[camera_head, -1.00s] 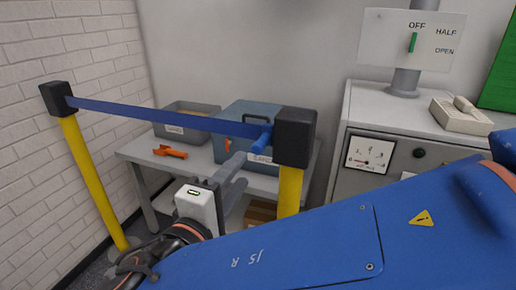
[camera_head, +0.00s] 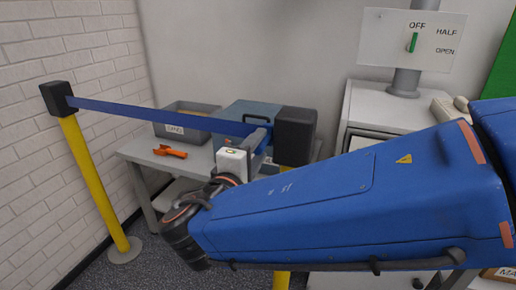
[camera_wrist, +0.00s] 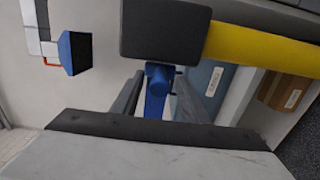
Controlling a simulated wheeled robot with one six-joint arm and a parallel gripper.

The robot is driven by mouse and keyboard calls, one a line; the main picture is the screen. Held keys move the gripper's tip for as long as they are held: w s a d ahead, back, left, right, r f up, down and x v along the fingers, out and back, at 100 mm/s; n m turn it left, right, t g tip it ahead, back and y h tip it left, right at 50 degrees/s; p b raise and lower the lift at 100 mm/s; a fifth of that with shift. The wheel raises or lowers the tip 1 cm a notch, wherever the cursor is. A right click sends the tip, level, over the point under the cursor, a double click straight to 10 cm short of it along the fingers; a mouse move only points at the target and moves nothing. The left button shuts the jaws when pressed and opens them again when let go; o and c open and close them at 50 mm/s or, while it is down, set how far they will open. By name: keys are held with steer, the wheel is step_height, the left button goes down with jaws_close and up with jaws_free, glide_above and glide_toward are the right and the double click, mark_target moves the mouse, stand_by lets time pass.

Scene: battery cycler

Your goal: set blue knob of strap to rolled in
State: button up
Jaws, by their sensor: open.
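The blue strap (camera_head: 165,115) is stretched between two black post heads, the left one (camera_head: 57,97) and the right one (camera_head: 295,136), both on yellow posts. In the wrist view the blue knob (camera_wrist: 158,74) sticks out beside the black post head (camera_wrist: 165,30), with the strap (camera_wrist: 154,106) running below it. My gripper (camera_head: 257,141) is at the left side of the right post head; in the wrist view its two fingers (camera_wrist: 159,82) are open, one on each side of the knob. I cannot tell whether they touch it. In the head view my gripper covers the knob.
Behind the strap is a table (camera_head: 135,152) with a grey bin (camera_head: 185,122), a blue-grey case (camera_head: 240,115) and an orange tool (camera_head: 170,151). A grey cabinet (camera_head: 385,110) stands right, under a sign with a green lever (camera_head: 413,42). A brick wall (camera_head: 40,180) is left.

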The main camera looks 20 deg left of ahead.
steer(key=shift+c, duration=0.2)
jaws_close()
